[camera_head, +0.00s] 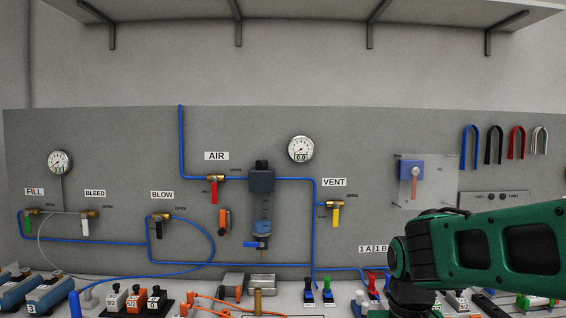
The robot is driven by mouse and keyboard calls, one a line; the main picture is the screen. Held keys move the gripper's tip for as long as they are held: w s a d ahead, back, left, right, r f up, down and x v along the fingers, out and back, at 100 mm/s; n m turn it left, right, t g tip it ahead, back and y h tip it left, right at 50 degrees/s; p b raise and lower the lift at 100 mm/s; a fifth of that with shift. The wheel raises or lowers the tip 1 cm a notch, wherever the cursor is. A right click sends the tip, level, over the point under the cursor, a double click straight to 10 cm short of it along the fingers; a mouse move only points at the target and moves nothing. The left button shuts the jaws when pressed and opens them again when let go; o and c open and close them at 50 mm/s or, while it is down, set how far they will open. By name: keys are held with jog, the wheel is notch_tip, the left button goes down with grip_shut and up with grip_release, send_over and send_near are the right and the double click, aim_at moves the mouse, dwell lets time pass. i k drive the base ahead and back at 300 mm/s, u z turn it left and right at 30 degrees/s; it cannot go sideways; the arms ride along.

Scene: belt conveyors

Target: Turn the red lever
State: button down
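A red lever (214,190) hangs straight down from a brass valve (214,178) under the AIR label (216,156) on the grey panel. The valve sits in a blue pipe line, left of the filter unit (262,205). A smaller red-topped toggle (373,285) stands on the bench, partly hidden by my arm. My green arm reaches in from the right, well to the right of the red AIR lever and apart from it. The fingers of my gripper do not show.
An orange part (224,221) hangs close to the red lever. A yellow lever (336,216) is at VENT, with black, white and green levers further left. Bench parts crowd the lower edge. The space before the AIR valve looks clear.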

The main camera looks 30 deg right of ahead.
aim_at(214, 179)
jog(key=k, duration=1.2)
jog(key=u, duration=0.55)
jog(key=i, duration=1.75)
jog(key=z, duration=0.3)
